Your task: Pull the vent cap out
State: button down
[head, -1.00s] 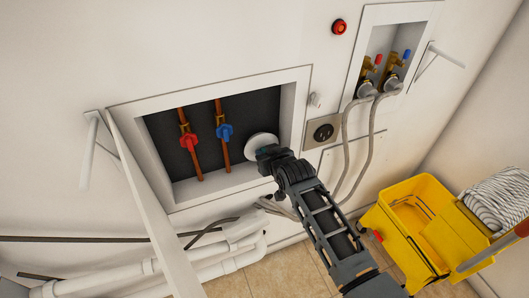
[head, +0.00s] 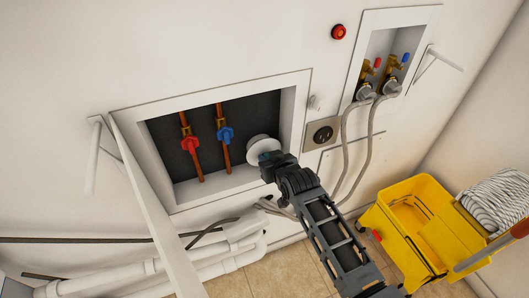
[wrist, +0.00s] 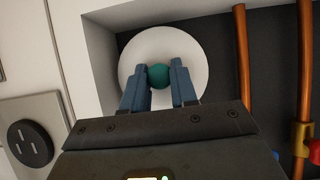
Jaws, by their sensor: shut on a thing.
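The vent cap (head: 256,146) is a round white disc at the right side of the recessed wall box. In the wrist view the white disc (wrist: 133,60) has a teal knob (wrist: 159,76) at its centre. My gripper (head: 268,158) is in front of the cap. Its two blue-grey fingers sit on either side of the knob, shut on it. In the head view the cap shows a thick side edge and stands out from the dark back panel. My gripper hides its lower right part.
The box (head: 296,105) has a white frame and holds copper pipes with a red valve (head: 190,143) and a blue valve (head: 225,134). An outlet (head: 322,134) and grey hoses (head: 371,140) are to the right. A yellow mop bucket (head: 410,215) stands on the floor.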

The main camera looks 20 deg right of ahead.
jog(key=shift+s+p, duration=0.85)
jog(key=shift+s, duration=0.75)
